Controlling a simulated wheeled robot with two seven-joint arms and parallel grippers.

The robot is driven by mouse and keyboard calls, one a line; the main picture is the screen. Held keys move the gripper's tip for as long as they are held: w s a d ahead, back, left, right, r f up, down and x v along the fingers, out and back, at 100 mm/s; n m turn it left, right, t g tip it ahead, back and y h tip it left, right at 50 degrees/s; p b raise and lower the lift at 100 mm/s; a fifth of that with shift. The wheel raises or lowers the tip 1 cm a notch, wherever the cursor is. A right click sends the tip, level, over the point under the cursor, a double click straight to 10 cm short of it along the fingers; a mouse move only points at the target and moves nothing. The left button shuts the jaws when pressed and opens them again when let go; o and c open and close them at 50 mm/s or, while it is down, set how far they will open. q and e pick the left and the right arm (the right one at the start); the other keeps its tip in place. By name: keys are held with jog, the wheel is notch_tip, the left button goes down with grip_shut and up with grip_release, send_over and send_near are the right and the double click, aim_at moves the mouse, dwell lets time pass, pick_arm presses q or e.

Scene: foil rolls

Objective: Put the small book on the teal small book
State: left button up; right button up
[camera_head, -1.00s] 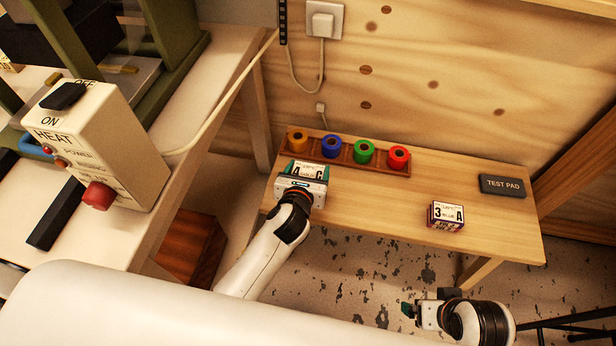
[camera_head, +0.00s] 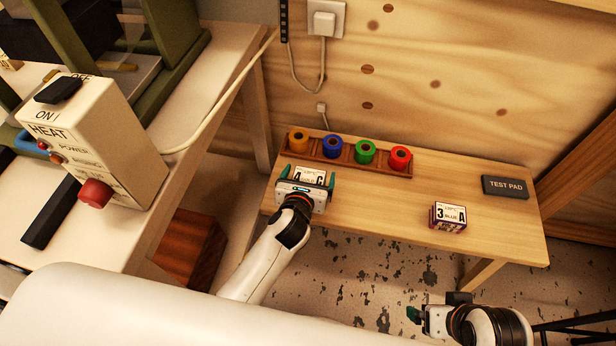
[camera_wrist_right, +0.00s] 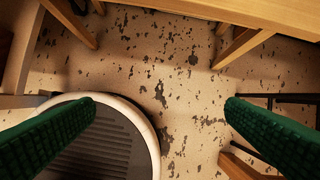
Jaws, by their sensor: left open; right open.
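A small book-like block with a white label reading A and C (camera_head: 310,176) lies on the wooden table, near its left end. My left gripper (camera_head: 307,178) is open, with one green finger on each side of this block; its body hides the block's near side. A second small block, labelled 3, A and BLUE with dark purple sides (camera_head: 447,217), lies near the table's front edge to the right. I cannot tell which block is the teal one. My right gripper (camera_wrist_right: 160,105) is open and empty over the floor, in front of the table.
A wooden rack (camera_head: 330,160) with orange, blue, green and red rolls stands along the table's back. A dark TEST PAD (camera_head: 505,187) lies at the right end. The table's middle (camera_head: 385,200) is clear. A HEAT control box (camera_head: 95,140) stands on the left bench.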

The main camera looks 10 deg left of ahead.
pick_arm(q)
jog(key=shift+s+r, duration=0.1)
jog(key=shift+r, duration=0.1)
jog(key=p+v, duration=0.3)
jog(key=v, duration=0.9)
jog(key=s+a+f+n+g, duration=0.5)
jog(key=s+f+n, duration=0.1)
jog(key=n, duration=1.1)
jog(key=s+a+f+n+g, duration=0.4)
jog(key=s+f+n+g, duration=0.1)
jog(key=n, duration=1.2)
jog(key=shift+s+a+f+g, duration=0.35)
jog(key=shift+s+f, duration=0.15)
jog(key=shift+s, duration=0.4)
pick_arm(e)
jog(key=s+x, duration=0.1)
jog(key=x, duration=0.8)
jog(key=shift+f+g, duration=0.3)
jog(key=shift+f, duration=0.1)
